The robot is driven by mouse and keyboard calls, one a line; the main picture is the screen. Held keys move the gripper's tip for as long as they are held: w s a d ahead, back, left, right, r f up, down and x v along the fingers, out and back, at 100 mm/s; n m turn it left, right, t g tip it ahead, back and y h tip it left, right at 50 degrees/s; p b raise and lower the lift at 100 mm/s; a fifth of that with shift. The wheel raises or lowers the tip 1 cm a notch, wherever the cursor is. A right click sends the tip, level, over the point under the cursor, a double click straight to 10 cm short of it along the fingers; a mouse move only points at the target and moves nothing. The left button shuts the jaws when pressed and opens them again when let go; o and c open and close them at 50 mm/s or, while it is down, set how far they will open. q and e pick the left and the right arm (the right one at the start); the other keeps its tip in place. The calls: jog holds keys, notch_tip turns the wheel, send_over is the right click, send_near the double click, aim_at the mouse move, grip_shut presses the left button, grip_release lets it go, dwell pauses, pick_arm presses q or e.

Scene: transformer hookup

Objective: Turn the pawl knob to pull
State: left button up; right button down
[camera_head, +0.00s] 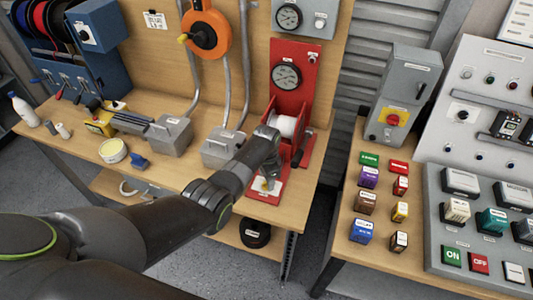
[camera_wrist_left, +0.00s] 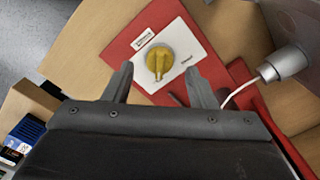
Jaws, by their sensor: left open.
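The pawl knob (camera_wrist_left: 159,61) is yellow and round with a raised grip bar. It sits on a white plate (camera_wrist_left: 186,43) with small labels on the red base (camera_wrist_left: 117,50) in the left wrist view. The label text is too small to read surely. In the head view the knob (camera_head: 264,186) is a small yellow spot, partly hidden by my gripper. My left gripper (camera_wrist_left: 160,69) is open, with one finger on each side of the knob; I see no clear contact. It also shows in the head view (camera_head: 271,176). My right gripper is not in view.
A red stand with a gauge (camera_head: 286,76) and a white spool (camera_head: 284,125) rises behind the gripper. A grey metal box (camera_head: 222,146) stands left of it. A white cable end (camera_wrist_left: 284,64) is close right of the fingers. A second table (camera_head: 340,240) holds coloured blocks.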

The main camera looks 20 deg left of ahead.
pick_arm(q)
notch_tip(320, 180, up, 15)
jog(key=b, duration=0.1)
jog(key=shift+r, duration=0.2)
jog(key=shift+f, duration=0.1)
dwell(0.5)
